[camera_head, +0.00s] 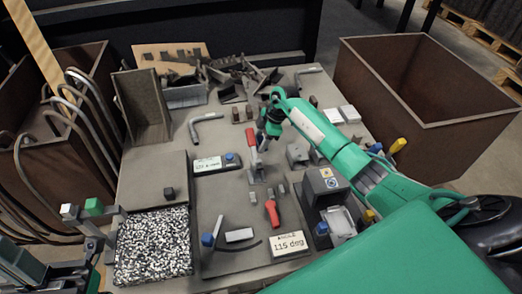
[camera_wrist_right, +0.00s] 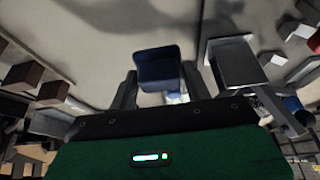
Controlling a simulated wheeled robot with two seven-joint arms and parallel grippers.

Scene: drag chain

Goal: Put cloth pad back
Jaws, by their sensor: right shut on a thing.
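My right gripper (camera_head: 268,128) reaches over the middle of the bench, above and behind the red-handled clamp (camera_head: 252,150). In the right wrist view it is shut on a small dark blue pad (camera_wrist_right: 158,68), which sticks out between the fingers. I take this for the cloth pad, though its material is hard to tell. In the head view the pad is hidden or too small to make out. My left gripper (camera_head: 98,240) is at the lower left, beside the speckled black-and-white mat (camera_head: 152,245). Its jaw opening is unclear.
The grey bench (camera_head: 140,170) carries a 115 deg sign (camera_head: 288,244), another sign (camera_head: 217,163), a bent pipe (camera_head: 206,119) and a red handle (camera_head: 272,212). Brown bins stand left (camera_head: 30,185) and right (camera_head: 440,120). Metal scraps (camera_head: 240,75) crowd the back.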

